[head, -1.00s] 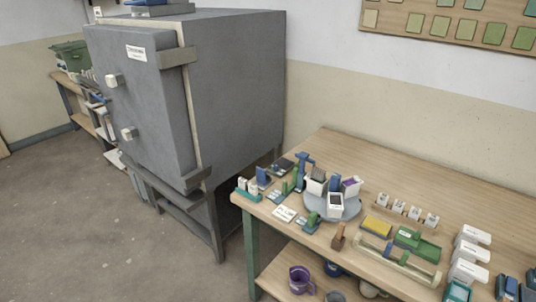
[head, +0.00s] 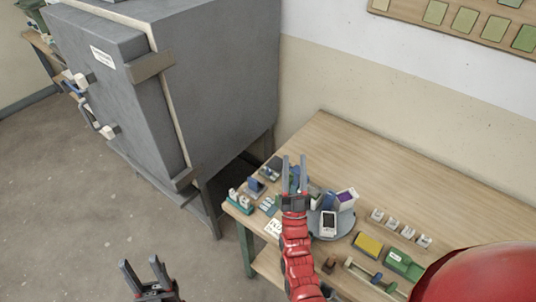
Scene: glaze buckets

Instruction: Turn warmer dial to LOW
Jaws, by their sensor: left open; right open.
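I cannot make out a warmer dial or a LOW mark in the head view. My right gripper (head: 295,165) is open and empty in the picture, with its fingers pointing away over the cluttered left part of the wooden table. It covers part of the small items there, and I cannot tell whether it touches any. My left gripper (head: 141,265) is open and empty at the bottom left, with the grey floor behind it, away from the table.
A large grey kiln (head: 225,85) stands left of the wooden table (head: 345,150). A round grey turntable (head: 346,224) holds several boxes. A yellow block (head: 367,244) and a green block (head: 404,262) lie to its right. The table's back is clear.

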